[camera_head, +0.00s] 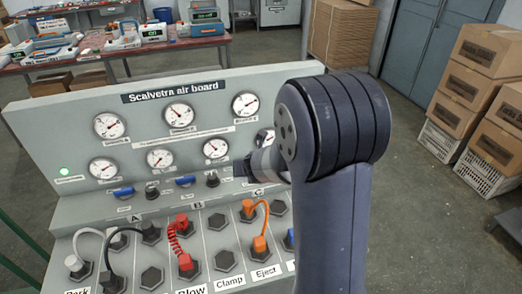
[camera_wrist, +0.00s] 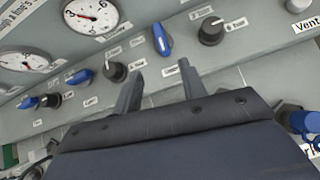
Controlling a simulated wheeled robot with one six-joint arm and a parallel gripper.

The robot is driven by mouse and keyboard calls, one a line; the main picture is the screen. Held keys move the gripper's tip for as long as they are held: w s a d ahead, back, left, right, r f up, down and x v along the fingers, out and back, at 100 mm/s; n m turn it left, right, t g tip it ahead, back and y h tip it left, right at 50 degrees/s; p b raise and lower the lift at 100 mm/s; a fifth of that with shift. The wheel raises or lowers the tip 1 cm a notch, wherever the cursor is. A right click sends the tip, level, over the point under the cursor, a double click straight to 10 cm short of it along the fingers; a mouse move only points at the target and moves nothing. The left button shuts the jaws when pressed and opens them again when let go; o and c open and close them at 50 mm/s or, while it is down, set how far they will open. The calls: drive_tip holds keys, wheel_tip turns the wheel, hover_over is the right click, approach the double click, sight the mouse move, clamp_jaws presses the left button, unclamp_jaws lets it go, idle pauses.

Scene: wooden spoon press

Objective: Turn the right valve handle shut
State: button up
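The right valve handle (camera_wrist: 162,40) is blue and shows in the wrist view at upper middle, turned up and down in the picture. The other two blue handles (camera_wrist: 79,77) (camera_wrist: 27,102) lie more sideways along the board. My gripper (camera_wrist: 160,69) is open, its two fingers apart and nothing visible between them. The handle is just beyond the fingertips, roughly in line with the gap, and looks clear of them. In the head view my arm hides the right handle; the left (camera_head: 123,192) and middle (camera_head: 186,180) handles show.
Black knobs (camera_wrist: 210,30) (camera_wrist: 115,71) flank the right handle closely. Gauges (camera_head: 180,114) sit above on the grey air board (camera_head: 75,110). Below, a sloped panel carries hex fittings (camera_head: 152,277) with red (camera_head: 184,262) and orange (camera_head: 260,243) hoses. Boxes stand at the right, away from the board.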

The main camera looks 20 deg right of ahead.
drive_tip(key=shift+n, duration=0.7)
drive_tip(key=b+x, duration=0.2)
drive_tip(key=x, duration=1)
drive_tip(key=shift+w+d+r+b, duration=0.1)
drive_tip(key=shift+w+d+b, duration=0.05)
drive_tip(key=shift+b, duration=0.25)
clamp_jaws()
